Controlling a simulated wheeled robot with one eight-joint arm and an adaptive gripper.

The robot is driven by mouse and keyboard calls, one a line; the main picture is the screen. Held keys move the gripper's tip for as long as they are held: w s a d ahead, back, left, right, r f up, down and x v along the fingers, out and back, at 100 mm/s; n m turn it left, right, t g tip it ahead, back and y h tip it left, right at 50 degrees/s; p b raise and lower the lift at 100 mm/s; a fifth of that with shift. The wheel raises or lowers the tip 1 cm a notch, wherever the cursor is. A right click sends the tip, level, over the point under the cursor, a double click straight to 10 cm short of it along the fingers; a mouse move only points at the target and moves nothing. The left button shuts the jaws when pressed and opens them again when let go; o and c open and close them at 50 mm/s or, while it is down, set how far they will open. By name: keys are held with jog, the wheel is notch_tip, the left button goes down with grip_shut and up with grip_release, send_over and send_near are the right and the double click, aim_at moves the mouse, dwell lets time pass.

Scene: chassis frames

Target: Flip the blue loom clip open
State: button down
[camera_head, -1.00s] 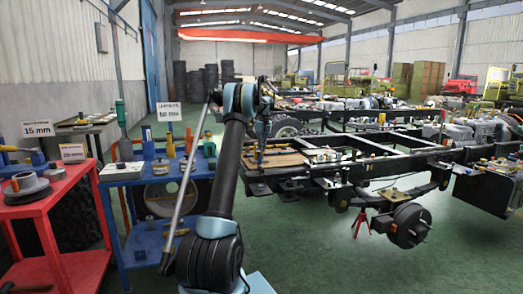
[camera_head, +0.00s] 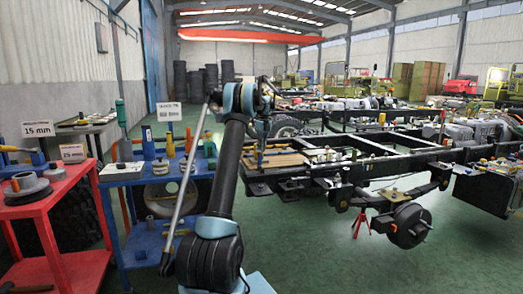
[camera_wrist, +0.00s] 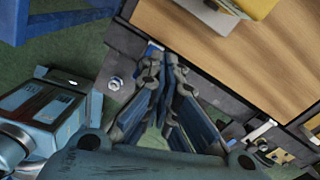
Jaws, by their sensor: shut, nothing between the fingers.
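My gripper (camera_wrist: 166,68) is shut in the wrist view, its fingertips together over a dark frame rail (camera_wrist: 120,42) beside a wooden board. A small blue piece (camera_wrist: 153,47) shows just beyond the fingertips, partly hidden by them; it may be the blue loom clip, but I cannot tell whether it is open or shut, or whether the fingers touch it. In the head view my gripper (camera_head: 259,161) points down at the left end of the chassis frame, and the clip cannot be made out there.
The wooden board (camera_wrist: 225,55) lies on the chassis, with a yellow and grey object (camera_wrist: 225,12) on it. A bolt head (camera_wrist: 114,83) sits on the rail. In the head view, a blue bench (camera_head: 125,174) and a red cart (camera_head: 65,190) stand to the left.

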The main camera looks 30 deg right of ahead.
jog(key=shift+r, duration=0.7)
jog(key=s+d+r, duration=0.1)
jog(key=s+r, duration=0.2)
jog(key=r, duration=0.8)
jog(key=shift+d, duration=0.2)
dwell(0.3)
